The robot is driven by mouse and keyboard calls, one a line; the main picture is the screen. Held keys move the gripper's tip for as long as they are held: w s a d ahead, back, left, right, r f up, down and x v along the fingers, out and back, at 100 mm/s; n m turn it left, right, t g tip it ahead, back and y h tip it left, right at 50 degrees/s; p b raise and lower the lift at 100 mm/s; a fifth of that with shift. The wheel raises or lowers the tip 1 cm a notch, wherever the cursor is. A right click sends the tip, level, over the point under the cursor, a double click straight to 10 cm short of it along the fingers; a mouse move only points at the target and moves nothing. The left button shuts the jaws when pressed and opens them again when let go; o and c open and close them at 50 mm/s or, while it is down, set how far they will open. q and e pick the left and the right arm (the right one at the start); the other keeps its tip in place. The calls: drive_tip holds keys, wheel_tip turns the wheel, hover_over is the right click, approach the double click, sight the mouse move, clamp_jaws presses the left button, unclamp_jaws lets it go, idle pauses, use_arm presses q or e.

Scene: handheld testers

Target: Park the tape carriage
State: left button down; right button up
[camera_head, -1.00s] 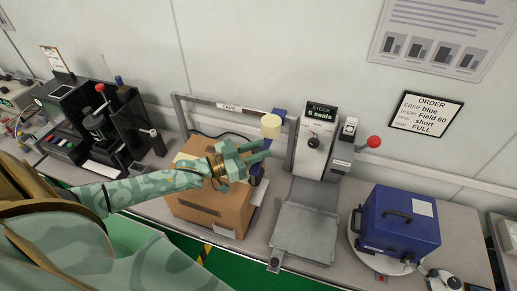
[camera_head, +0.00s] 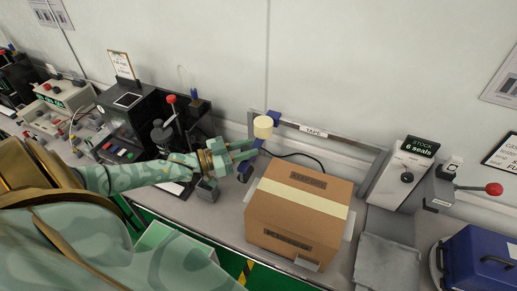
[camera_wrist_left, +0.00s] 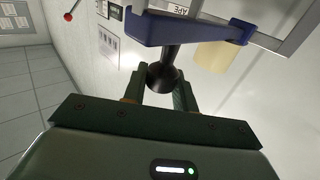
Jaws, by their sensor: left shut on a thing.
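The tape carriage is a blue bracket (camera_head: 272,117) with a cream tape roll (camera_head: 263,127). It sits at the left end of the grey rail (camera_head: 345,140) labelled TAPE. My left gripper (camera_head: 250,152) is at the carriage, just below the roll. In the left wrist view its fingers are shut on the carriage's black knob (camera_wrist_left: 165,76), with the blue bracket (camera_wrist_left: 185,30) and roll (camera_wrist_left: 213,55) beyond. The cardboard box (camera_head: 262,212) stands right of the gripper, with a cream tape strip along its top. My right gripper is out of view.
A black tester (camera_head: 135,105) stands to the left, near my forearm. To the right are the STOCK seal press (camera_head: 405,175) with a red-knobbed lever, a grey plate (camera_head: 383,265) and a blue case (camera_head: 485,265). The wall lies close behind the rail.

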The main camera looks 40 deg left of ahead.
use_arm(q)
drive_tip(key=s+a, duration=0.1)
drive_tip(key=a, duration=0.5)
drive_tip(key=shift+s+b, duration=0.2)
drive_tip(key=shift+b, duration=0.25)
drive_tip(key=c, duration=1.2)
unclamp_jaws()
drive_tip(key=shift+o, duration=0.3)
drive_tip(key=shift+s+a, duration=0.1)
drive_tip(key=shift+a, duration=0.05)
drive_tip(key=v, duration=1.6)
drive_tip(key=shift+a, duration=0.2)
drive_tip(key=shift+s+d+f, duration=0.1)
drive_tip(key=shift+f, duration=0.05)
